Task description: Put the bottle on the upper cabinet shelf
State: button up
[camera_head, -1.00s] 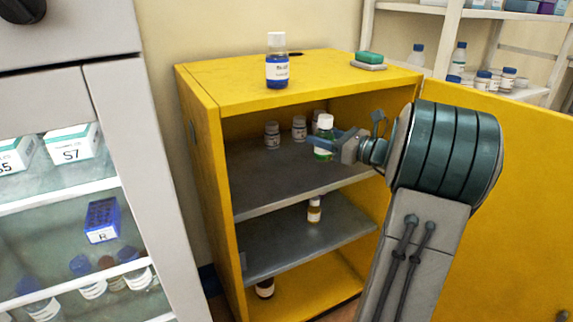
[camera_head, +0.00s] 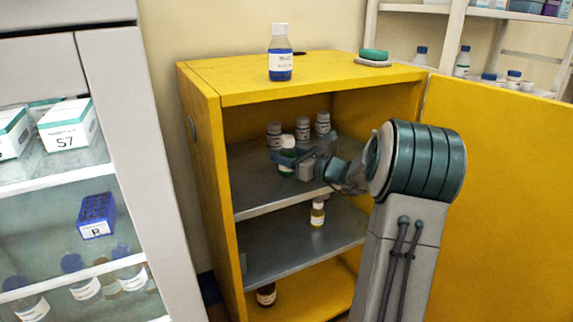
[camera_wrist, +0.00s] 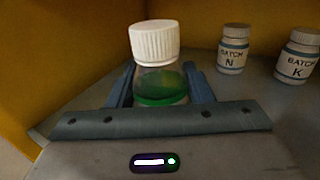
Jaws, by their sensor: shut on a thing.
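The bottle with a white cap and green liquid (camera_head: 287,168) is inside the yellow cabinet (camera_head: 208,160), over the grey upper shelf (camera_head: 256,197). My gripper (camera_head: 290,157) reaches in from the right and is shut on it. In the wrist view the bottle (camera_wrist: 154,45) stands upright between the two fingers (camera_wrist: 160,88). Its base is hidden, and I cannot tell whether it touches the shelf.
Several small white-capped jars (camera_head: 303,128) stand at the back of the upper shelf; two are labelled Batch N (camera_wrist: 233,50) and Batch K (camera_wrist: 298,55). An amber bottle (camera_head: 317,213) is on the lower shelf. A blue-liquid bottle (camera_head: 280,62) stands on top. The cabinet door (camera_head: 490,190) is open.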

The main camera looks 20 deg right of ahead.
jog(key=shift+f, duration=0.75)
jog(key=shift+f, duration=0.15)
jog(key=o, duration=1.1)
